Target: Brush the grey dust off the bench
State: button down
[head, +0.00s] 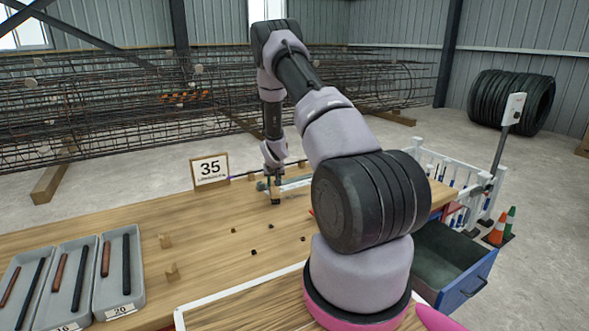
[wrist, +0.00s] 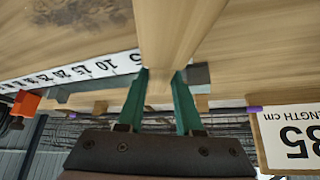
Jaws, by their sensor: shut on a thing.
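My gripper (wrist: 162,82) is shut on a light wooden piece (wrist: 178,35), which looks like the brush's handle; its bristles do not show. In the head view my gripper (head: 272,182) points down over the far part of the wooden bench (head: 215,222). A speckled dark grey patch of dust (wrist: 78,11) lies on the bench in the wrist view, left of the held piece and beyond a white ruler strip (wrist: 70,72). In the head view I cannot make out the dust; my arm covers part of the bench.
A "35" length sign (head: 210,169) stands at the bench's far edge, left of my gripper. Trays of rods (head: 75,280) sit at the left. Small dark bits (head: 253,252) and wooden pegs (head: 172,271) dot the middle. A blue drawer (head: 468,284) hangs open at the right.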

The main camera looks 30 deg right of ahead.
jog(key=shift+w+f, duration=0.1)
jog(key=shift+w, duration=0.3)
jog(key=shift+w+r, duration=0.2)
jog(key=shift+r, duration=0.1)
jog(key=shift+s+r, duration=0.2)
jog(key=shift+r, duration=3.15)
